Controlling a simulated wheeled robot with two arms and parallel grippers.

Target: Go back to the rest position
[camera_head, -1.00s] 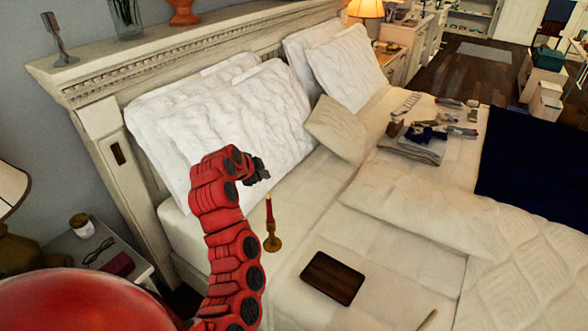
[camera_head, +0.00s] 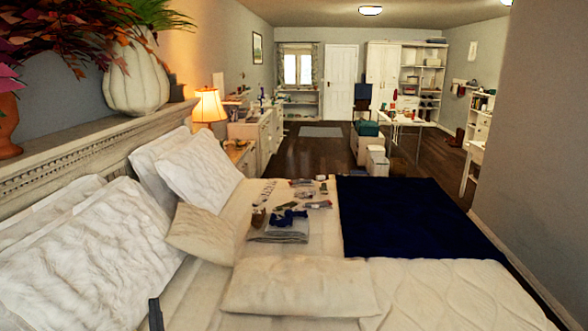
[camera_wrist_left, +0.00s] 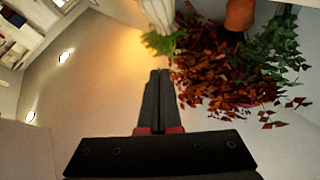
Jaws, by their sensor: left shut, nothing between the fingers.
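My left gripper (camera_wrist_left: 159,75) is shut and empty in the left wrist view, its two dark fingers together and pointing up the picture. Beyond the fingers are a wall, red-orange foliage (camera_wrist_left: 205,70) and green leaves, with no contact visible. In the head view only a dark tip, probably of the left gripper (camera_head: 155,315), shows at the bottom edge, in front of the bed (camera_head: 200,310). The rest of the left arm is out of the head view. My right gripper is in neither view.
White pillows (camera_head: 90,255) lean on the carved headboard (camera_head: 75,160). A white pumpkin vase (camera_head: 135,80) with plants stands on its ledge. Folded clothes (camera_head: 280,232) and small items lie mid-bed, beside a dark blue blanket (camera_head: 410,215). Dark floor (camera_head: 320,155) is free beyond.

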